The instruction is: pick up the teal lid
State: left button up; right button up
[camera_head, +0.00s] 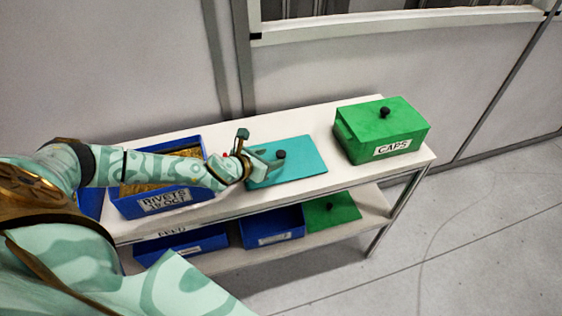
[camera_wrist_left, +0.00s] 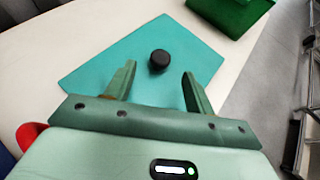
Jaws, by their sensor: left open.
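The teal lid (camera_head: 305,153) lies flat on the white upper shelf, between a blue bin and a green box. It has a black knob at its middle. My left gripper (camera_head: 270,160) is over the lid's left part. In the left wrist view the lid (camera_wrist_left: 110,62) spreads out beyond the fingers, and its knob (camera_wrist_left: 159,60) stands just ahead of the gap between the fingertips of the gripper (camera_wrist_left: 158,75). The fingers are apart with nothing between them. Part of the lid is hidden by the gripper. My right gripper is not in view.
A green CAPS box (camera_head: 385,135) with a black-knobbed lid stands to the right. A blue RIVETS bin (camera_head: 165,203) is at the left under my arm. On the lower shelf are blue bins (camera_head: 272,227) and a green lid (camera_head: 332,208). A wall is behind.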

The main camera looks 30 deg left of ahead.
aim_at(279, 154)
pick_arm(q)
jog(key=b+x, duration=0.1)
jog(key=x, duration=0.3)
jog(key=shift+w+f, duration=0.25)
jog(key=shift+w, duration=0.25)
jog(key=shift+s, duration=0.1)
jog(key=shift+c, duration=0.3)
jog(key=c, duration=1)
jog(key=shift+c, duration=0.2)
